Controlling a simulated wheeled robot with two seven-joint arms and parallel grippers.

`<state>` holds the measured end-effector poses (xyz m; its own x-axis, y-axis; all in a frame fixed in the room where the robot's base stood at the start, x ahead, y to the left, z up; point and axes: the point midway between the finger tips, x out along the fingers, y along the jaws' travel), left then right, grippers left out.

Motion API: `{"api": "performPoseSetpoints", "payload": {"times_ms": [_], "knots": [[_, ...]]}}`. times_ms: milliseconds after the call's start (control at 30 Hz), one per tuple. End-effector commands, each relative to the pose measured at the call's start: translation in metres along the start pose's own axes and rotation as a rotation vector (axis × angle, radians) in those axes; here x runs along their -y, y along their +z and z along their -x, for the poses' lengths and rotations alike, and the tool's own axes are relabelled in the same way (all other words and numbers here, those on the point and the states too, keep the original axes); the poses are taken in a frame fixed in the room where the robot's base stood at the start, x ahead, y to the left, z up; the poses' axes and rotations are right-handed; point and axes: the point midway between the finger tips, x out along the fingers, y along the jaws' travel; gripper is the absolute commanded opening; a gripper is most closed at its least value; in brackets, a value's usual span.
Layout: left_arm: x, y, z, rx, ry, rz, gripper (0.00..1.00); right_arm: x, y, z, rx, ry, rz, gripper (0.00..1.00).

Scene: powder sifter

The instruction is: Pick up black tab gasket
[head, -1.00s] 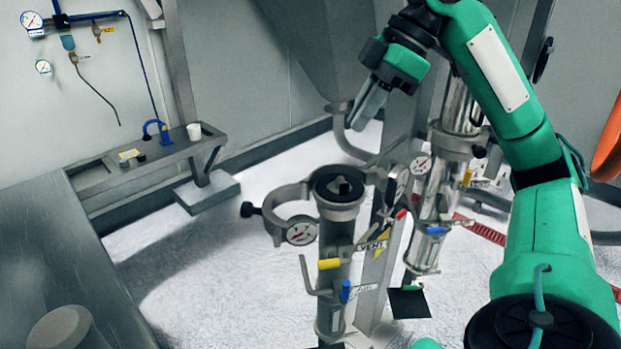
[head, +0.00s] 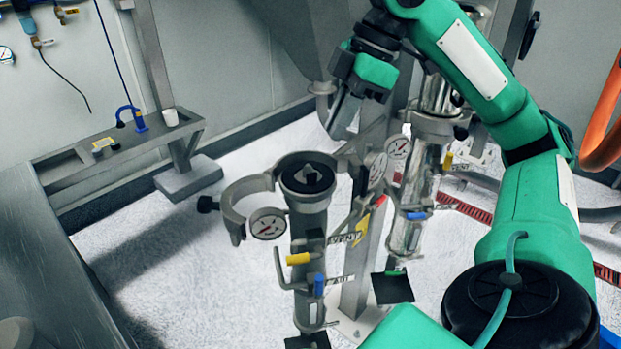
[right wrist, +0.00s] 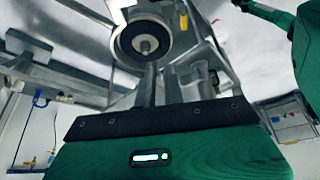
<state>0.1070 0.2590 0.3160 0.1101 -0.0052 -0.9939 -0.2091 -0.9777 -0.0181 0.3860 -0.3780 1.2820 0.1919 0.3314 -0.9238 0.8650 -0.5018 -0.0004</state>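The black tab gasket (head: 300,181) appears as a dark ring with a raised middle piece on top of the upright steel pipe (head: 308,225) in the head view. In the right wrist view a dark round ring (right wrist: 127,42) with a grey centre shows at the top middle. My right gripper (head: 341,120) is above and slightly right of the gasket, apart from it, with its fingers pointing down. Its fingers are seen side-on, so their gap is unclear, and nothing is visibly held. My left gripper is not in view.
An open clamp ring (head: 238,198) and a gauge (head: 268,224) stand left of the pipe top. A second steel column (head: 408,215) stands close on the right. A low bench (head: 110,150) is at the left wall, with a white cup (head: 170,117) on it.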

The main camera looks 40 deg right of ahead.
Motion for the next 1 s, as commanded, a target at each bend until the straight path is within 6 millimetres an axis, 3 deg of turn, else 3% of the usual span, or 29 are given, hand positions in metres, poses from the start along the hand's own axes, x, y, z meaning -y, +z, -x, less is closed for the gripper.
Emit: {"api": "performPoseSetpoints", "payload": {"times_ms": [100, 367, 633, 967, 1000], "knots": [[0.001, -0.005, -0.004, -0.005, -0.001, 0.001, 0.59, 0.000, 0.001, -0.024, 0.003, -0.002, 0.000, 0.10], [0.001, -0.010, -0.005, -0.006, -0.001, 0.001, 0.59, 0.001, 0.001, -0.043, 0.002, 0.000, 0.001, 0.10], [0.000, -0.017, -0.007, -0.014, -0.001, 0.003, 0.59, 0.002, 0.004, -0.082, 0.003, -0.002, 0.001, 0.10], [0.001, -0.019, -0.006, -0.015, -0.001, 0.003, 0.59, 0.002, 0.004, -0.090, 0.000, 0.001, 0.002, 0.10], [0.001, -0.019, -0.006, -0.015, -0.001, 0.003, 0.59, 0.002, 0.004, -0.090, 0.000, 0.001, 0.002, 0.06]]}}
